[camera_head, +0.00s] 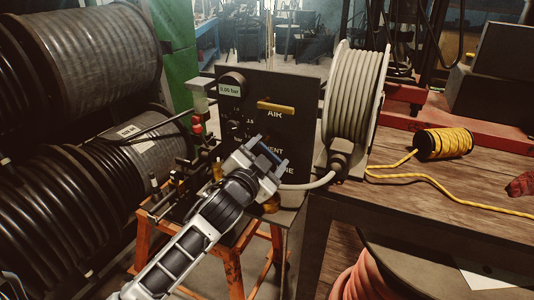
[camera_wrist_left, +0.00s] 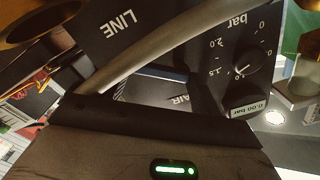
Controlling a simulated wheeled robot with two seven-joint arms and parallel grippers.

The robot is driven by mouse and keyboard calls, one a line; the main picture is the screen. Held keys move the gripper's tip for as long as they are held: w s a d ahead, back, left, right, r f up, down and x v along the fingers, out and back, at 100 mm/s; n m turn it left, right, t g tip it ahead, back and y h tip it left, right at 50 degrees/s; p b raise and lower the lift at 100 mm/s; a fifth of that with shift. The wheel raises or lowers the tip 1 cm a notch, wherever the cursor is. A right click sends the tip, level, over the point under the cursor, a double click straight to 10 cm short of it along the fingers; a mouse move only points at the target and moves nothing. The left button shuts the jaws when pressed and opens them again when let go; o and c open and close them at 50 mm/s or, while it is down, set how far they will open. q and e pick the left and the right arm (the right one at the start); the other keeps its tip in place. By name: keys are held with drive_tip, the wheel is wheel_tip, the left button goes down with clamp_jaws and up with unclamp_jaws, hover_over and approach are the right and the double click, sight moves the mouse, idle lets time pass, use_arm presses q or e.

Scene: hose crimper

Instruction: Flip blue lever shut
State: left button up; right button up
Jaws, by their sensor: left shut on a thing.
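The black control panel (camera_head: 300,90) carries the words AIR, a partly covered word ending in ENT, and LINE. The blue lever (camera_head: 281,164) shows only as small blue bits at the fingertips of my left gripper (camera_head: 272,160), in front of the panel. My left gripper is shut on it and hides most of it. In the left wrist view a blue strip of the lever (camera_wrist_left: 165,75) shows behind a grey hose. A yellow lever (camera_head: 276,107) lies level above, by the word AIR. My right gripper is in neither view.
A display (camera_head: 230,90) on the panel reads 0.00 bar. A grey hose (camera_head: 310,184) runs close by my left gripper to a connector under the white reel (camera_head: 354,95). A yellow cord spool (camera_head: 443,143) lies on the wooden table (camera_head: 400,210). Large cable drums (camera_head: 95,50) stand left.

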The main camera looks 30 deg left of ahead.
use_arm(q)
drive_tip(key=n, duration=0.1)
drive_tip(key=p, duration=0.1)
drive_tip(key=n, duration=0.1)
drive_tip(key=shift+d+r+n, duration=0.25)
drive_tip(key=shift+r+n, duration=0.05)
drive_tip(key=n+p, duration=0.2)
drive_tip(key=n, duration=0.1)
drive_tip(key=shift+r, duration=0.3)
drive_tip(key=shift+r+n+p, duration=0.1)
drive_tip(key=shift+n+p, duration=0.35)
drive_tip(key=shift+n, duration=0.25)
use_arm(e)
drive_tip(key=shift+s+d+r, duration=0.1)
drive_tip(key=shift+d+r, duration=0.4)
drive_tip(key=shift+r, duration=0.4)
use_arm(q)
drive_tip(key=shift+n, duration=0.3)
drive_tip(key=o, duration=0.9)
drive_tip(key=shift+o, duration=0.2)
drive_tip(key=shift+r, duration=0.1)
drive_tip(key=shift+s, duration=0.1)
